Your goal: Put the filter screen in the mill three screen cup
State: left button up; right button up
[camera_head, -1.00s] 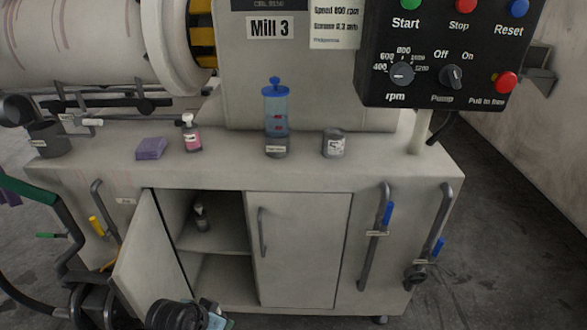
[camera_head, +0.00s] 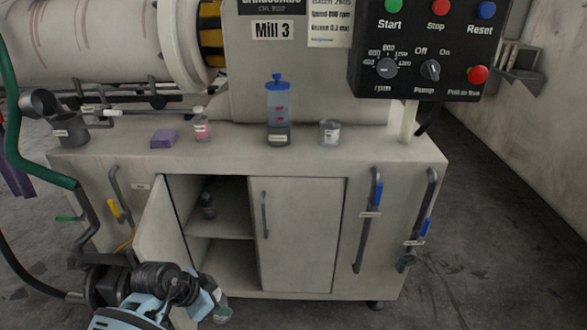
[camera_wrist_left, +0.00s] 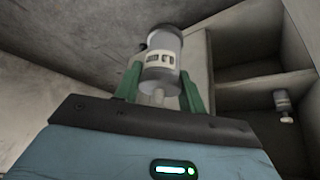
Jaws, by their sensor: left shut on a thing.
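On the counter under the Mill 3 sign (camera_head: 272,30) stands a clear cylinder with a blue lid (camera_head: 278,100) and a dark labelled base; I cannot tell whether this is the screen cup. My right gripper is out of view.
The cabinet door (camera_head: 158,235) stands open; a small bottle-like thing (camera_head: 208,206) is on the upper shelf. Floor at right is clear.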

pick_arm(q)
notch_tip(320, 180, up, 8)
jog(key=w+m+g+h, duration=0.1)
jog(key=w+m+g, duration=0.2)
jog(key=m, duration=0.4)
notch_tip(320, 180, up, 17)
jog(key=m+g+y, duration=0.4)
jog(key=m+y, duration=0.7)
jog(key=m, duration=1.9)
send_over(224, 298)
jog(key=s+a+r+m+t+h, duration=0.2)
jog(key=s+r+m+t, duration=0.2)
jog(key=m, duration=0.8)
jog(key=s+a+r+m+t+h, duration=0.3)
jog(key=s+r+m+t, duration=0.1)
jog(key=m, duration=0.8)
jog(key=shift+r+m+t, duration=0.3)
jog(key=shift+r+t, duration=0.05)
jog(key=shift+t, duration=0.35)
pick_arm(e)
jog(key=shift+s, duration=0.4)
